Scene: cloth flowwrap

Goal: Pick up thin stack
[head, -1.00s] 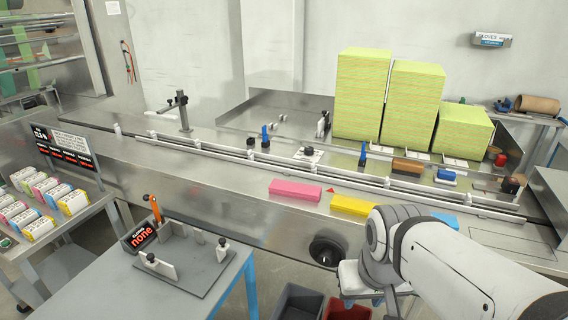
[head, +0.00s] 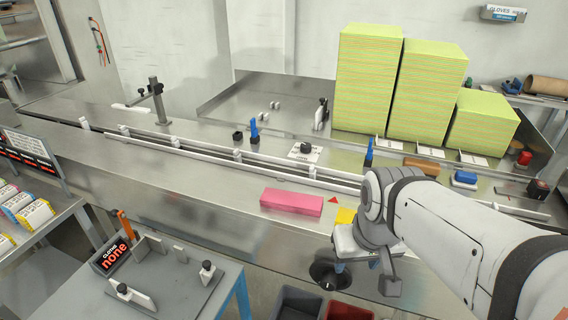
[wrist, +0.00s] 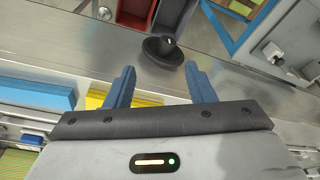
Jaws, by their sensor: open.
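A low pink stack (head: 291,202) lies flat on the steel ledge in front of the rails in the head view. A yellow stack (head: 345,216) lies to its right, mostly hidden behind my arm. In the wrist view the yellow stack (wrist: 97,101) shows partly behind the left finger, with a blue stack (wrist: 38,93) to its left. My gripper (wrist: 162,82) is open and empty, its two blue fingers apart, over the front edge of the ledge near a black knob (wrist: 165,48). I cannot tell which stack is the thin one.
Tall yellow-green stacks (head: 367,85) stand at the back right. Rails (head: 238,156) run along the counter behind the pink stack. A grey side table (head: 75,285) with a fixture stands at front left. Bins (head: 298,303) are below the ledge. The ledge left of the pink stack is clear.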

